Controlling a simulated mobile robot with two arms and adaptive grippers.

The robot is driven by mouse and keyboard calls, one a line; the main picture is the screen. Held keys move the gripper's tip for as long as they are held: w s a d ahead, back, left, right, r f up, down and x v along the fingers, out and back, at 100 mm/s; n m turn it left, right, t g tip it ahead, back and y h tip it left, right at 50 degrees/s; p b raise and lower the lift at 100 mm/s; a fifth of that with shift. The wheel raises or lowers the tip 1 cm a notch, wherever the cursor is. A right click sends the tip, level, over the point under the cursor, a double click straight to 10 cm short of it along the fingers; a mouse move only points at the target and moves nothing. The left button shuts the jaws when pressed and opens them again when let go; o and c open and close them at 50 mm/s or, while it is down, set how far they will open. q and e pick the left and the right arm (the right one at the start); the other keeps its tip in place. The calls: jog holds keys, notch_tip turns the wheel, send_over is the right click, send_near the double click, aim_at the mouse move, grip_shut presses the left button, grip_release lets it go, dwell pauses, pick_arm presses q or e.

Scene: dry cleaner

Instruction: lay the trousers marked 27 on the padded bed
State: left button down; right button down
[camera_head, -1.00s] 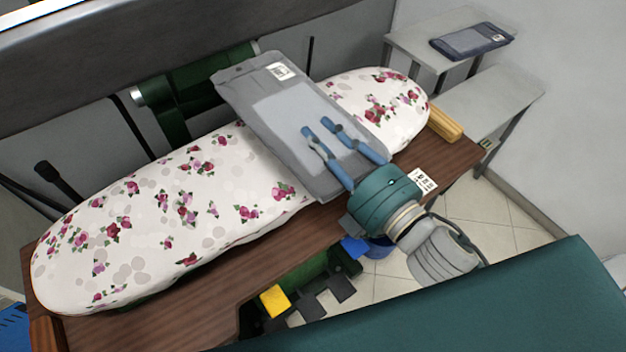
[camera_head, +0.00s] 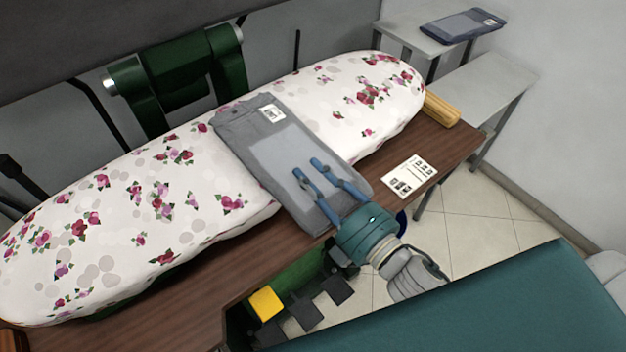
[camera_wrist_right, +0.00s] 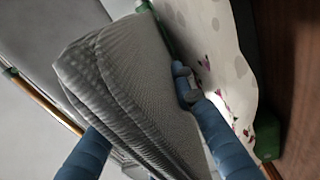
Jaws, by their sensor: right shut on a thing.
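Grey folded trousers (camera_head: 262,137) with a small white tag (camera_head: 272,113) lie across the middle of the flowered padded bed (camera_head: 125,215); the tag's number is too small to read. Their near end hangs past the bed's front edge, over the wooden table. I cannot tell whether they rest fully on the padding. My right gripper (camera_head: 308,168) is shut on the trousers near that end. In the right wrist view its blue fingers (camera_wrist_right: 140,115) are either side of the grey folds (camera_wrist_right: 115,75), with the flowered cover (camera_wrist_right: 212,50) beside them. My left gripper is not in view.
A white printed card (camera_head: 410,176) lies on the wooden table (camera_head: 452,147), near a yellow roll (camera_head: 441,109) at the bed's right end. Another folded dark garment (camera_head: 460,26) lies on a grey stand at the back right. A green mechanism (camera_head: 180,70) stands behind the bed.

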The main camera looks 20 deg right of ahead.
aim_at(346, 217)
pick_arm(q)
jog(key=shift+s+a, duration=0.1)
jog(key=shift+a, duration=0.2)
pick_arm(e)
jog(key=shift+a+f, duration=0.1)
jog(key=shift+f, duration=0.2)
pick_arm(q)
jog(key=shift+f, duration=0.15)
pick_arm(e)
jog(key=shift+f, duration=0.1)
jog(key=c, duration=1.4)
grip_release()
jog(key=shift+f, duration=0.1)
jog(key=shift+c, duration=0.2)
jog(key=shift+r, duration=0.25)
jog(key=b+v, duration=0.1)
jog(key=v, duration=0.2)
jog(key=b+v, duration=0.1)
jog(key=v, duration=0.3)
jog(key=b+v, duration=0.1)
jog(key=v, duration=0.2)
jog(key=shift+s+f+b, duration=0.25)
jog(key=shift+s+b, duration=0.05)
jog(key=shift+s, duration=0.05)
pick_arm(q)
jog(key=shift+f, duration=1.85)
pick_arm(e)
jog(key=shift+s+d+r, duration=0.2)
jog(key=shift+s+d, duration=0.2)
jog(key=shift+s, duration=0.25)
